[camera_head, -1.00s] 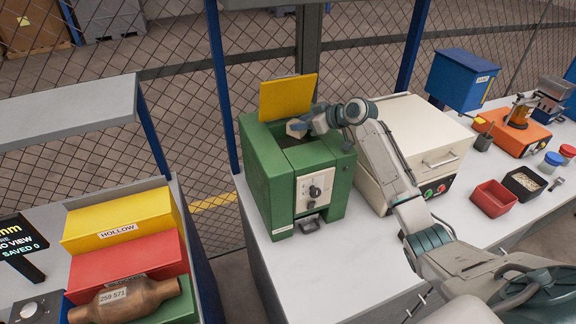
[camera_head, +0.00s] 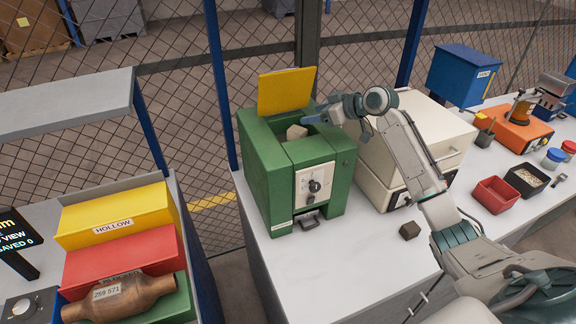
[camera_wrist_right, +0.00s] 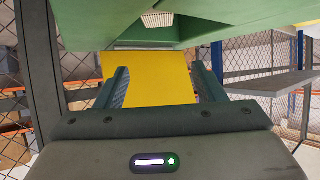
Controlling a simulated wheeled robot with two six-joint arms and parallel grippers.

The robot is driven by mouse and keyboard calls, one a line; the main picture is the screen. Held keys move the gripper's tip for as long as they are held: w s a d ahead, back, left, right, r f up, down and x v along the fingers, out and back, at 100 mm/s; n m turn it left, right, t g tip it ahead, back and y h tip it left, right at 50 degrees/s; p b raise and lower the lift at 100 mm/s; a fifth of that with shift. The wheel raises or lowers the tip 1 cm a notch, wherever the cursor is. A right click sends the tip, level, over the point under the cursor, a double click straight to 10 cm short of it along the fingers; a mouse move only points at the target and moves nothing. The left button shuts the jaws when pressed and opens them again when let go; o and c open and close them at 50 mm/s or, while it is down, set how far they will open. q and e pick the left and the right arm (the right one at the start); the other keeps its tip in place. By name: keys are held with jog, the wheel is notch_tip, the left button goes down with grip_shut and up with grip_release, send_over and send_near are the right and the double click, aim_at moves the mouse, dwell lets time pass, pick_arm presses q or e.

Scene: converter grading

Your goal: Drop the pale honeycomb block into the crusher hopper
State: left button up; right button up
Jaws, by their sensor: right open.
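The pale honeycomb block (camera_head: 296,132) is in the open top of the green crusher (camera_head: 268,178), in the hopper mouth below the raised yellow lid (camera_head: 287,92). Its gridded face also shows at the top of the right wrist view (camera_wrist_right: 157,19). My right gripper (camera_head: 312,115) is open and empty, just right of the block and apart from it. In the right wrist view, its two fingers (camera_wrist_right: 160,88) stand spread with the yellow lid beyond them. How deep the block sits is hard to tell. My left gripper is not in view.
A cream oven-like box (camera_head: 440,140) stands close right of the crusher, under my right arm. Red (camera_head: 495,194) and black trays sit further right. A catalytic converter (camera_head: 122,298) rests at lower left near coloured bins.

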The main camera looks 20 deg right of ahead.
jog(key=b+v, duration=0.1)
jog(key=v, duration=0.3)
jog(key=shift+s+d+f+b, duration=0.1)
jog(key=shift+d+b, duration=0.05)
jog(key=shift+b, duration=0.15)
jog(key=shift+b+v, duration=0.3)
jog(key=shift+v, duration=0.5)
